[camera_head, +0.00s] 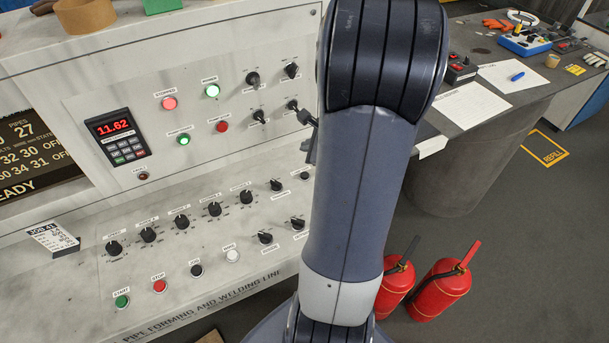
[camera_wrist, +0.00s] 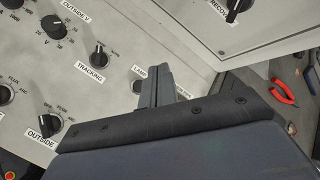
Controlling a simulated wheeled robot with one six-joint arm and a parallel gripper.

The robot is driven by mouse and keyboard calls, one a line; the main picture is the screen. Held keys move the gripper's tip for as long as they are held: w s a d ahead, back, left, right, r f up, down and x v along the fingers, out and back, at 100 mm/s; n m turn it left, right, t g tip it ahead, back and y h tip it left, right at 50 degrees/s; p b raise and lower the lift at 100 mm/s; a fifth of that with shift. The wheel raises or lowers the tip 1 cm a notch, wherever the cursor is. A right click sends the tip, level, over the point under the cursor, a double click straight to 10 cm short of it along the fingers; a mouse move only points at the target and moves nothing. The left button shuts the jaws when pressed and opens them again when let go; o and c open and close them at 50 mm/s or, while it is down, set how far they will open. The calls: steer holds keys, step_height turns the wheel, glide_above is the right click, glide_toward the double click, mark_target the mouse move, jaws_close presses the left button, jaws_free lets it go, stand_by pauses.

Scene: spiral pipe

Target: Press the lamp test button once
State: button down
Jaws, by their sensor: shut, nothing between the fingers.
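The label beginning LAMP (camera_wrist: 140,71) shows on the pale sloping panel in the wrist view, just left of my fingers. A small dark round part (camera_wrist: 137,87) sits under it, partly covered by the fingers; I take it for the lamp test button. My gripper (camera_wrist: 158,75) is shut and empty, its fingertips close over the panel beside this label. I cannot tell whether they touch anything.
The tracking knob (camera_wrist: 100,56) and other black knobs stand up left of my fingers. Red pliers (camera_wrist: 284,92) lie on the dark bench to the right. Two fire extinguishers (camera_head: 441,290) stand on the floor.

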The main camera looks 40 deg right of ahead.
mark_target(308, 177)
steer(key=shift+f+b, duration=3.2)
steer(key=shift+f, duration=0.75)
steer(key=shift+f, duration=0.1)
steer(key=shift+f+b, duration=0.3)
steer(key=shift+b, duration=0.25)
steer(key=shift+f+b, duration=0.4)
steer(key=shift+b, duration=0.05)
steer(key=shift+r, duration=0.1)
steer(key=shift+r+p, duration=0.65)
steer(key=shift+r, duration=0.1)
steer(key=shift+r+p, duration=2.05)
steer(key=shift+r, duration=0.45)
